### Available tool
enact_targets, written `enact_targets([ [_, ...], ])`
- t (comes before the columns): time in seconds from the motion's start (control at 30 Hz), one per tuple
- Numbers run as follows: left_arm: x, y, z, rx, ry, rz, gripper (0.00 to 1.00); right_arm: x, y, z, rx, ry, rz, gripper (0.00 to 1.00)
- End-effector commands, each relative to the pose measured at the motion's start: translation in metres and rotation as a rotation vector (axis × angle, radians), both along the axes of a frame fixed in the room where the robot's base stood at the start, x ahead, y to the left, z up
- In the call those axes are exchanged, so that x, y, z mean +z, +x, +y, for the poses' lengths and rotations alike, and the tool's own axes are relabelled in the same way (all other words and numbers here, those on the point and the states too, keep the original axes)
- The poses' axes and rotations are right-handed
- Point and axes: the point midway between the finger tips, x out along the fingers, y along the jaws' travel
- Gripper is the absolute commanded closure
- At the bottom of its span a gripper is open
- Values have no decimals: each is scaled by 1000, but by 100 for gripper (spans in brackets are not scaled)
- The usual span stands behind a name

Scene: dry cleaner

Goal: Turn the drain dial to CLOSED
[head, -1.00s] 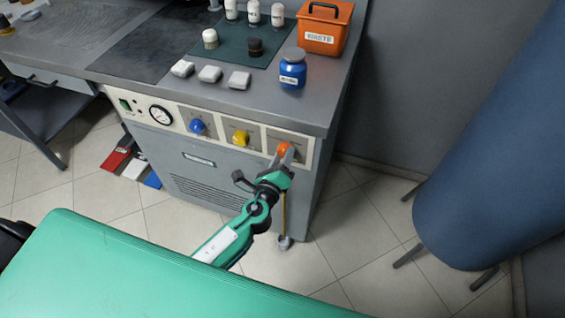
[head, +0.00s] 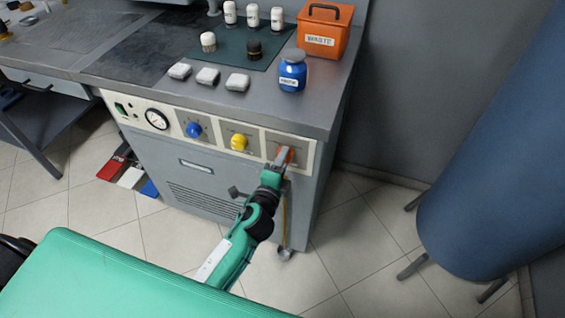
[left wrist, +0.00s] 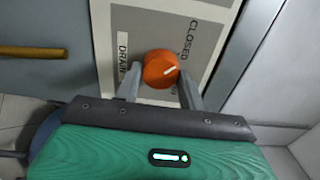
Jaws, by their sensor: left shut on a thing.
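The drain dial (left wrist: 160,70) is an orange round knob with a white mark, on a light panel (left wrist: 118,22). In the left wrist view its mark points right and slightly up. The word CLOSED is printed above and right of it, DRAIN to its left; another word is partly hidden below right. My left gripper (head: 283,156) is shut on the dial, one finger on each side. In the head view the dial (head: 291,156) is partly hidden by the fingers, at the right end of the machine front. My right gripper is not in view.
A blue knob (head: 194,130), a yellow knob (head: 238,142) and a gauge (head: 157,119) sit left along the panel. A blue jar (head: 292,72) and an orange waste bin (head: 322,40) stand on top. A yellow rod (head: 284,215) hangs below. A large blue cylinder (head: 490,150) stands right.

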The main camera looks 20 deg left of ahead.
Motion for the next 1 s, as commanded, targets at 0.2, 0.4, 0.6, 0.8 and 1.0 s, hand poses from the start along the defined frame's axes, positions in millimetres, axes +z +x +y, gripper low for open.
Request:
enact_targets([
  [0.2,-1,0,0,0,-29,3,82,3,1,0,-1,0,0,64],
  [0.4,-1,0,0,0,-33,3,82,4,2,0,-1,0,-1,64],
  [0.6,-1,0,0,1,-32,3,54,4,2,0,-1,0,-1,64],
  [0.8,-1,0,0,0,-32,2,38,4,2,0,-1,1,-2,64],
  [1.0,-1,-1,0,0,-31,2,38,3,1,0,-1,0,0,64],
])
